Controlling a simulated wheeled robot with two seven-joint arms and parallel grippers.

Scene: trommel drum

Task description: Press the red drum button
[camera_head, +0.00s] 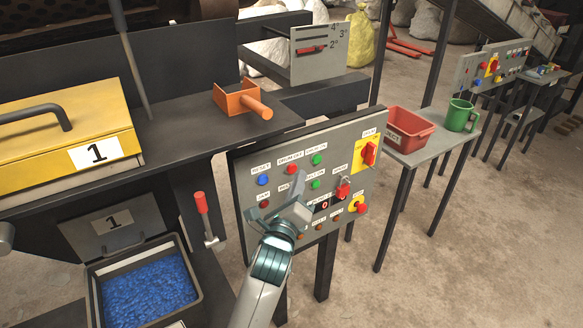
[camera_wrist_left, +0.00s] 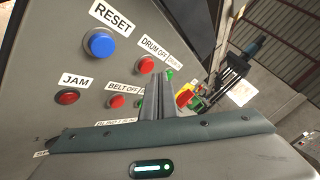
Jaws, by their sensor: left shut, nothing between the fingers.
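The red drum button (camera_head: 291,170) is on the upper part of the grey control panel (camera_head: 245,190), below a drum label. In the left wrist view the red button (camera_wrist_left: 146,65) sits under the label "DRUM OFF". My left gripper (camera_head: 303,184) is shut and empty in front of the panel, just below and right of the red drum button in the head view. In the left wrist view its fingertips (camera_wrist_left: 158,78) appear close beside the button, overlapping the panel. I cannot tell whether they touch the panel. My right gripper is not in view.
The blue reset button (camera_head: 264,180), green drum button (camera_head: 317,159), red jam button (camera_wrist_left: 67,97) and belt-off button (camera_wrist_left: 116,101) are nearby. A yellow rotary switch (camera_head: 368,153) and emergency stop (camera_head: 361,208) are on the right. An orange scoop (camera_head: 238,99) lies above the panel.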

